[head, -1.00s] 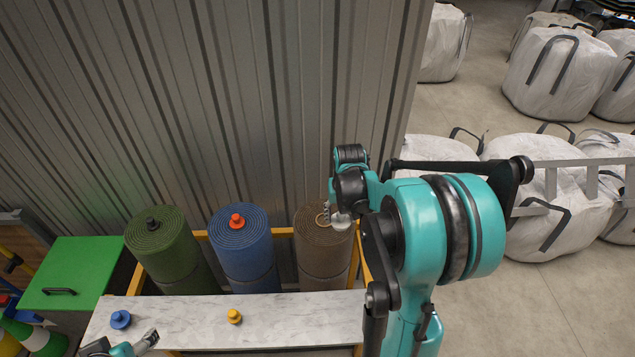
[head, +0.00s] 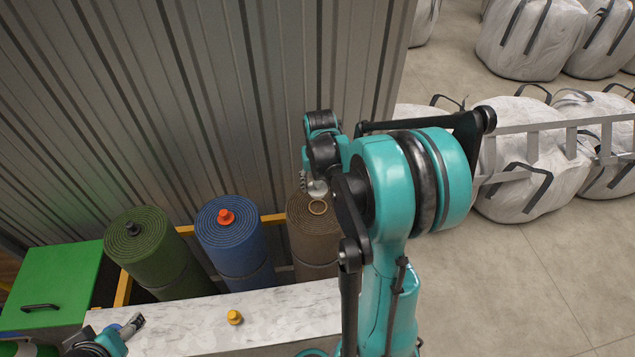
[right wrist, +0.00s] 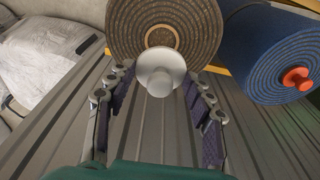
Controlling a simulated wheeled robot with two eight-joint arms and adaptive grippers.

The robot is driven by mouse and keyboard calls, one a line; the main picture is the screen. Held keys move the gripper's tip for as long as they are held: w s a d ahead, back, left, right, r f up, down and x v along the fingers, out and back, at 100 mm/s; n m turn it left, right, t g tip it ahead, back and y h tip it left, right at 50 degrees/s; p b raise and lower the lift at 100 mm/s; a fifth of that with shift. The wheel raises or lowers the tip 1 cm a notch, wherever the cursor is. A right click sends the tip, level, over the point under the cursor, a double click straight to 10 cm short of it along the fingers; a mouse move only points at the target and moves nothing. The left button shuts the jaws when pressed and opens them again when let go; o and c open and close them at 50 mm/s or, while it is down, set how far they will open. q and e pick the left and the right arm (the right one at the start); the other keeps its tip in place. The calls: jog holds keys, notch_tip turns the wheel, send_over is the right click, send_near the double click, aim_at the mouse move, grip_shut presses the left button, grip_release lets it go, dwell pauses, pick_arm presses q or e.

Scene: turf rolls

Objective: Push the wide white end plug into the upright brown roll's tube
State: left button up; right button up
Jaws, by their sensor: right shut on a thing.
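The brown roll (head: 309,240) stands upright at the right of the row, and its tube mouth shows as a pale ring (head: 317,207). My right gripper (head: 308,184) is shut on the white end plug (head: 318,189), just above the roll's top. In the right wrist view, the plug (right wrist: 158,82) sits between the fingers of the gripper (right wrist: 155,79), with its wide disc towards the brown roll (right wrist: 193,25). The disc overlaps the lower edge of the tube ring (right wrist: 161,35); the plug is outside the tube. My left gripper (head: 132,325) is low at the left; its jaws are unclear.
A blue roll (head: 236,250) with an orange plug (head: 226,217) and a green roll (head: 150,255) with a dark plug stand left. A yellow plug (head: 235,317) lies on the marble bench (head: 200,320). A corrugated wall (head: 200,100) rises behind.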

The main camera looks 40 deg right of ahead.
aim_at(318, 191)
jog(key=shift+s+f+b, duration=0.15)
jog(key=shift+f+b, duration=0.35)
jog(key=shift+f, duration=0.25)
jog(key=shift+f+b, duration=1.6)
jog(key=shift+f, duration=0.35)
jog(key=shift+f+b, duration=1.5)
jog(key=shift+f, duration=0.1)
jog(key=o, duration=1.2)
jog(key=r, duration=0.4)
jog(key=s+r, duration=0.1)
jog(key=r, duration=0.3)
jog(key=a+r, duration=0.1)
jog(key=r, duration=0.3)
jog(key=shift+s, duration=0.25)
